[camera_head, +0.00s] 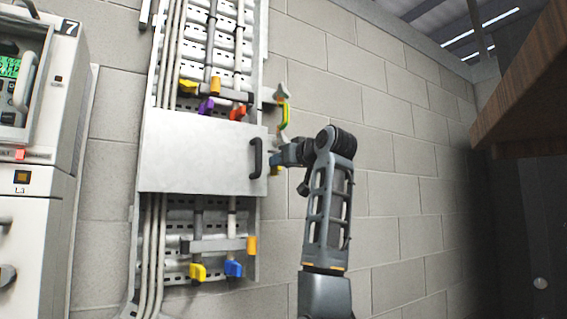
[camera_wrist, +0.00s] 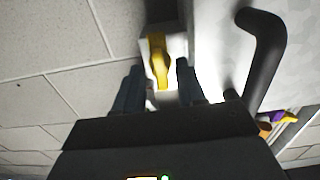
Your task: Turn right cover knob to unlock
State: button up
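The grey cover (camera_head: 195,155) is a flat panel across the cable rack, with a black handle (camera_head: 256,158) near its right edge. The handle also shows at the right of the wrist view (camera_wrist: 266,55). A yellow knob (camera_wrist: 160,62) on a white block is in the upper middle of the wrist view. In the head view a bit of yellow (camera_head: 277,171) shows just right of the cover, mostly hidden by my gripper (camera_head: 275,160). In the wrist view my gripper (camera_wrist: 160,80) is open, its fingers on either side of the knob, with narrow gaps.
Purple (camera_head: 206,106), red-orange (camera_head: 237,113) and yellow (camera_head: 187,86) clamps sit above the cover; a blue one (camera_head: 233,268) is below. A green-and-yellow lever (camera_head: 284,114) is close above my gripper. The block wall (camera_head: 400,170) to the right is bare.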

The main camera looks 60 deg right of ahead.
jog(key=b+v, duration=0.2)
jog(key=v, duration=0.5)
jog(key=shift+s+a, duration=0.2)
jog(key=shift+s, duration=0.15)
